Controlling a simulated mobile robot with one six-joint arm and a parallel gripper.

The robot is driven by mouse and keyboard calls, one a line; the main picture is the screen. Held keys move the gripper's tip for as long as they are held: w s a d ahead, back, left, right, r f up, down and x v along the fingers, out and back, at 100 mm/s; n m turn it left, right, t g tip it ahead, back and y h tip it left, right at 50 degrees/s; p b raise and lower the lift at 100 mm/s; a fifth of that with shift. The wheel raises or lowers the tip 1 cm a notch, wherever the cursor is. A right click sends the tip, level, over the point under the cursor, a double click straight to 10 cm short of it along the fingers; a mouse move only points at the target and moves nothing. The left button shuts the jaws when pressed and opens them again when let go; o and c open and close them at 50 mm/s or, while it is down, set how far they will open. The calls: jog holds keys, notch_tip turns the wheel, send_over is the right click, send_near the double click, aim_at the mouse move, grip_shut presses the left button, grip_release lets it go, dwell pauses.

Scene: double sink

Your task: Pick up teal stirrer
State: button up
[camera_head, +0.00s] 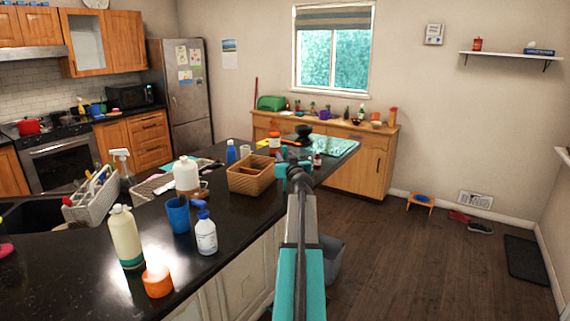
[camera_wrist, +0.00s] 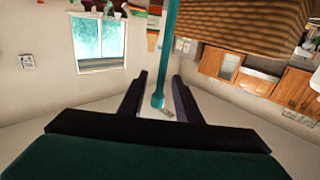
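The teal stirrer (camera_wrist: 167,50) shows in the wrist view as a thin rod with a rounded end, running from the top edge to between the fingers. My gripper (camera_wrist: 158,78) is open, with one dark finger on each side of the rod and gaps visible on both sides. The rod's other end is out of the wrist view. In the head view, my gripper (camera_head: 297,174) is at the counter's right edge, just right of the woven basket (camera_head: 251,174); I cannot clearly separate the stirrer from my teal arm parts there.
The woven basket also shows close by in the wrist view (camera_wrist: 255,30), which looks upside down. On the dark counter (camera_head: 90,290) stand a blue cup (camera_head: 178,214), a white bottle (camera_head: 206,236), a cream bottle (camera_head: 125,238) and an orange jar (camera_head: 157,283). The floor at right is mostly clear.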

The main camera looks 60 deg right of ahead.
jog(key=shift+w+d, duration=0.35)
jog(key=shift+c, duration=0.3)
grip_shut()
